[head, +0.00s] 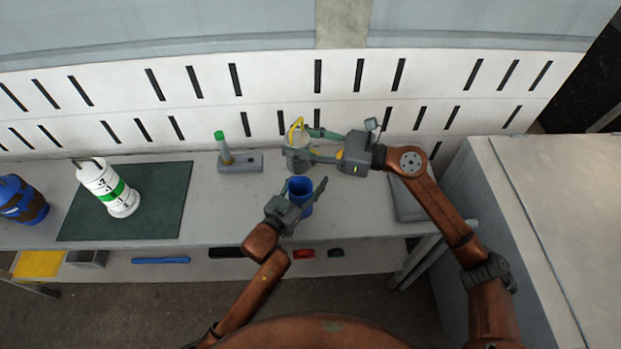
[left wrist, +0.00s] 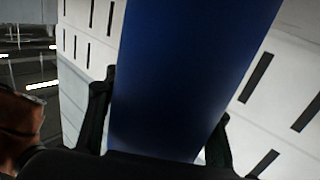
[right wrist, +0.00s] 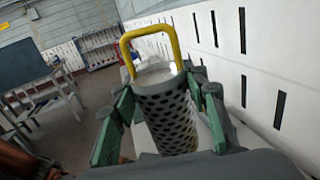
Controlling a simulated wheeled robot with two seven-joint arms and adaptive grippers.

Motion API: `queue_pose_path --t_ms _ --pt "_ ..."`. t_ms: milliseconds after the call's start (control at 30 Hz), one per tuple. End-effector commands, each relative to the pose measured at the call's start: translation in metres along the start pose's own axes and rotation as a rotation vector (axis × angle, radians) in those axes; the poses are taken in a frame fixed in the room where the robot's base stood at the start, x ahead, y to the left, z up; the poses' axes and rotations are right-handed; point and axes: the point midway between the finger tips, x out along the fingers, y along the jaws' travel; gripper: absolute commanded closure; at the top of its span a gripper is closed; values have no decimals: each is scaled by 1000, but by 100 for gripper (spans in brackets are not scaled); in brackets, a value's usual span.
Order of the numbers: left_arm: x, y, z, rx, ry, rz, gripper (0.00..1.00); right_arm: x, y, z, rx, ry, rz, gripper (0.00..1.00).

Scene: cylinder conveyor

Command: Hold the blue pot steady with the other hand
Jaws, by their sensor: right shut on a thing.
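The blue pot (head: 300,196) stands upright on the grey bench in the head view. It fills the middle of the left wrist view (left wrist: 190,75). My left gripper (head: 302,198) is open, with one finger on each side of the pot. In the head view its right finger is spread apart from the pot. My right gripper (head: 300,157) is shut on a perforated metal cylinder (right wrist: 170,115) with a yellow handle, just behind the pot. The cylinder is upright between the green-sided fingers in the right wrist view. Its lower end is hidden there.
A grey block with a green-tipped post (head: 224,150) stands left of the cylinder. A white canister with a green band (head: 112,192) sits on a dark green mat (head: 160,215). A blue-brown container (head: 22,200) is at far left. A slotted white wall (head: 270,95) closes the back.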

Motion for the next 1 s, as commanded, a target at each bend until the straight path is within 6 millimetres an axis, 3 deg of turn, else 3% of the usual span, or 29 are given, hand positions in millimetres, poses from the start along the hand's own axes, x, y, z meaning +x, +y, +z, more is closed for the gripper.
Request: queue_pose_path --t_ms 533,600,633,1000 --pt "0 0 0 0 0 0 89 0 0 1 -1 -2 0 93" --pt "0 0 0 0 0 0 89 0 0 1 -1 -2 0 93" --pt "0 0 0 0 0 0 64 0 0 1 -1 -2 0 93" --pt "0 0 0 0 -1 0 90 0 0 1 -1 -2 0 93"
